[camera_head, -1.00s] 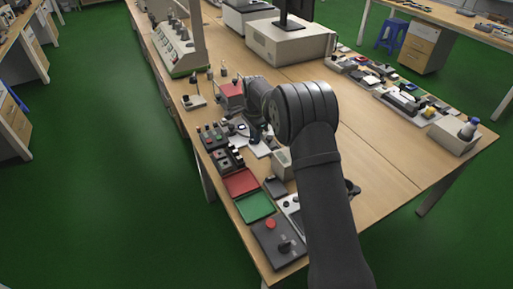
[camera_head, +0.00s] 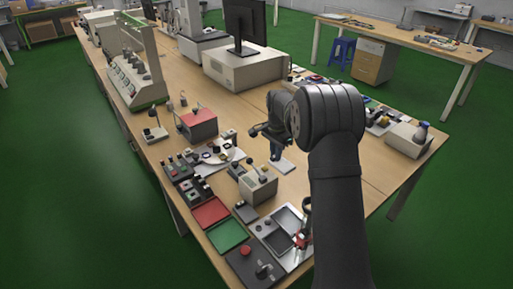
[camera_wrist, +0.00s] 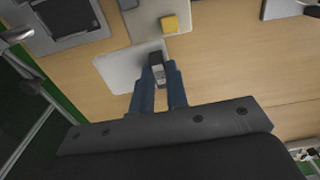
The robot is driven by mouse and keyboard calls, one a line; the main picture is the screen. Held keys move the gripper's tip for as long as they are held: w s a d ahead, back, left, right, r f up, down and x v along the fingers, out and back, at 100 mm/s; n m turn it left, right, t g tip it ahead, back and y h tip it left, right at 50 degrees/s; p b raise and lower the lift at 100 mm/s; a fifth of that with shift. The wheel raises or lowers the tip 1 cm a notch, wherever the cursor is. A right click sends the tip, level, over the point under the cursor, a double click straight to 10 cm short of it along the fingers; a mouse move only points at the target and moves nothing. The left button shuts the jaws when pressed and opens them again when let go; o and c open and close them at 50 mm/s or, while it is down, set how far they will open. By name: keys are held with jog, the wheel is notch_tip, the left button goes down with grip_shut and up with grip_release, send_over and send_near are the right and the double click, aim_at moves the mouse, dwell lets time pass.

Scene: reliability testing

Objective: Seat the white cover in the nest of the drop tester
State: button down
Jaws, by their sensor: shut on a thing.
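My gripper (camera_wrist: 161,82) points down with its two blue fingers close together. It is shut on a small dark and light grey piece (camera_wrist: 156,60), partly hidden by the fingers; I cannot tell if this is the white cover. In the wrist view the fingertips overlap a pale flat plate (camera_wrist: 118,66); I cannot tell the height between them. In the head view my gripper (camera_head: 275,153) is over the right-centre of the bench, at a white plate (camera_head: 284,166). I cannot make out the drop tester's nest for certain.
A beige box with a lever (camera_head: 258,187) stands in front of the gripper. A red-topped box (camera_head: 199,124) is to the left. Red (camera_head: 210,213) and green (camera_head: 227,236) trays and a grey two-recess tray (camera_head: 302,257) lie nearer. Bench to the right of the gripper is mostly clear.

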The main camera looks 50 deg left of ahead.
jog(key=shift+s+d+f, duration=1.25)
jog(key=shift+d+f, duration=0.5)
jog(key=shift+d, duration=0.5)
jog(key=shift+s+d+f, duration=1.25)
jog(key=shift+d+f, duration=0.45)
jog(key=shift+d, duration=0.55)
jog(key=shift+s+d+f, duration=1.25)
jog(key=shift+d+f, duration=0.5)
jog(key=shift+d, duration=0.5)
jog(key=shift+f, duration=0.55)
jog(key=c, duration=1.3)
grip_release()
jog(key=shift+c, duration=0.2)
jog(key=shift+r, duration=3)
